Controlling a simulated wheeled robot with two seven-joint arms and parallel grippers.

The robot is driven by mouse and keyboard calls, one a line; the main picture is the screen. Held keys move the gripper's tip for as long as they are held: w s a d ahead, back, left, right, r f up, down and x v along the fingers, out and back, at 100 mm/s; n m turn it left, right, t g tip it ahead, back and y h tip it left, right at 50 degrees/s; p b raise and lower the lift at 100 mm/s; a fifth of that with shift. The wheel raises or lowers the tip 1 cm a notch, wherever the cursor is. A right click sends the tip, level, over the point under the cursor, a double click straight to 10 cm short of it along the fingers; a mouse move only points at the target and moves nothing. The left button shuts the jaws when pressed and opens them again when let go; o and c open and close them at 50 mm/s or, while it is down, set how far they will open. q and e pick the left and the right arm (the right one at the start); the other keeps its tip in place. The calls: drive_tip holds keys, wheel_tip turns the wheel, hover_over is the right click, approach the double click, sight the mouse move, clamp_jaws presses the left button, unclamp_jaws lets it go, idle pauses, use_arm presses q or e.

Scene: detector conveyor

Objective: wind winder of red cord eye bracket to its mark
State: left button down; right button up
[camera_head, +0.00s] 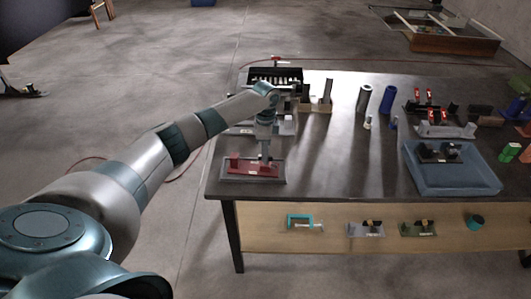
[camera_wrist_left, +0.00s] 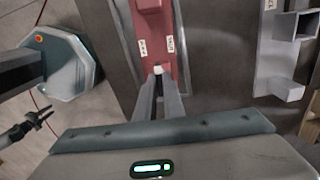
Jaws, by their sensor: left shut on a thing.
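The red cord eye bracket (camera_head: 240,166) stands on a grey base plate near the left front corner of the table. It also shows in the wrist view as a red plate (camera_wrist_left: 152,28) with two small white labels whose text I cannot read. My left gripper (camera_head: 265,158) reaches down over the right part of the bracket. In the wrist view my left gripper (camera_wrist_left: 159,78) is shut on the winder (camera_wrist_left: 158,70), of which only a small pale tip shows between the fingertips. The rest of the winder is hidden by the fingers. My right gripper is in neither view.
A black tray with pale pieces (camera_head: 275,77) stands behind my forearm. Upright cylinders (camera_head: 364,98), a blue bin (camera_head: 452,180) and red-topped parts (camera_head: 430,108) stand to the right. A lower shelf (camera_head: 330,238) holds several small fixtures. The table's middle front is clear.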

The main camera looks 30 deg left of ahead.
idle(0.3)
use_arm(q)
drive_tip(key=c, duration=1.9)
unclamp_jaws()
drive_tip(key=shift+o, duration=0.2)
drive_tip(key=shift+r, duration=0.1)
wheel_tip(320, 180, up, 17)
drive_tip(key=b, duration=0.5)
drive_tip(key=shift+r, duration=0.15)
